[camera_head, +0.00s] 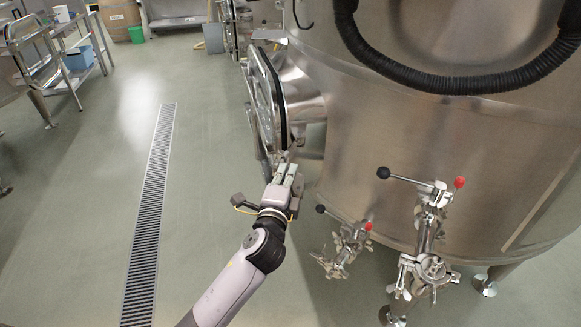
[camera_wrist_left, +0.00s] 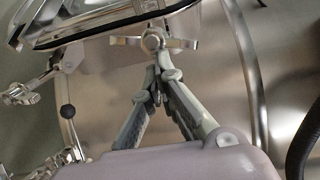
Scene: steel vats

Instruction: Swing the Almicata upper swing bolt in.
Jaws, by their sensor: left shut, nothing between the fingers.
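The steel vat (camera_head: 430,130) fills the right of the head view, with its round manway door (camera_head: 264,105) on its left side. My left gripper (camera_head: 287,168) is at the lower edge of this door. Its fingers (camera_wrist_left: 158,78) are shut and empty, with the tips together. In the left wrist view a swing bolt with a winged handle (camera_wrist_left: 153,41) lies just beyond the fingertips, under the door rim (camera_wrist_left: 90,30). I cannot tell whether the tips touch it. A second metal bolt fitting (camera_wrist_left: 24,94) shows at the left. I cannot tell which is the upper one. My right gripper is out of view.
Two valves with black-knobbed levers, one nearer (camera_head: 428,225) and one farther (camera_head: 346,245), stick out below the vat. A black hose (camera_head: 450,80) hangs across it. A floor drain (camera_head: 152,210) runs through clear floor at left, and a steel cart (camera_head: 65,60) stands behind.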

